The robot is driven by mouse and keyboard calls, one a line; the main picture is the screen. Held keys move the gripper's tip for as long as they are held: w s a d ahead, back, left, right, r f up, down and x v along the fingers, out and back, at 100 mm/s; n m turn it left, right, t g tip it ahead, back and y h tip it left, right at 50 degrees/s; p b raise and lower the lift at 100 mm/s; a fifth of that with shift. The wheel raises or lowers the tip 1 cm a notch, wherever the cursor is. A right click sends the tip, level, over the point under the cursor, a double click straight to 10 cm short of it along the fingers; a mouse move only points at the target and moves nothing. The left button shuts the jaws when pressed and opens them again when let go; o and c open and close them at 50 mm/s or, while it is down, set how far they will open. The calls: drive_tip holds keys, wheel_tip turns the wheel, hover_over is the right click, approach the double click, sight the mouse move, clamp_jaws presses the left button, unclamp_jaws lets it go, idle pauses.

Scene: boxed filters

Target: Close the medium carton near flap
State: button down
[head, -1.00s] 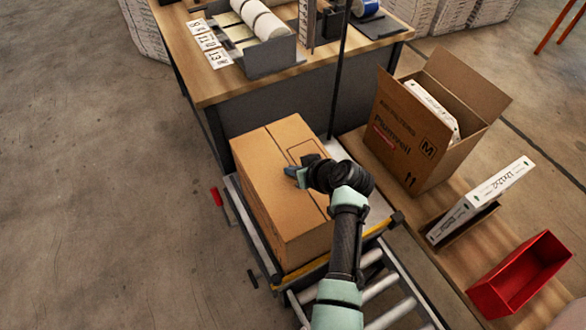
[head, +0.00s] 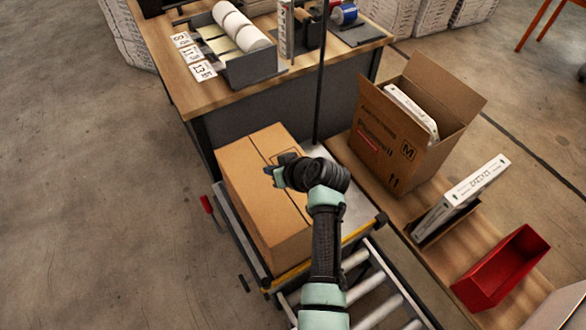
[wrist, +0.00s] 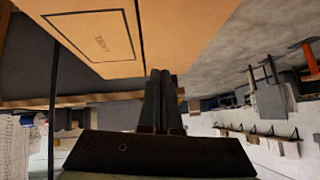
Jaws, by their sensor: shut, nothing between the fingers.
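A second brown carton (head: 390,152), printed with an M, stands on the bench at right. Its flaps stand open, the near one hanging or folded out of clear sight, and a white boxed filter (head: 410,110) sticks up inside. My gripper (head: 270,173) is over the conveyor carton's top, with its fingers shut and empty. Whether it touches the carton is unclear. The fingers also show in the wrist view (wrist: 160,100).
A red bin (head: 500,268) and an upright white filter box (head: 462,195) in a holder are on the right bench. A desk (head: 185,85) with label rolls stands behind. A thin dark post (head: 320,90) rises behind the conveyor carton. Open floor lies at left.

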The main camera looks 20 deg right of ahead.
drive_tip(key=v, duration=0.9)
drive_tip(key=shift+s+a, duration=0.3)
drive_tip(key=shift+s, duration=0.05)
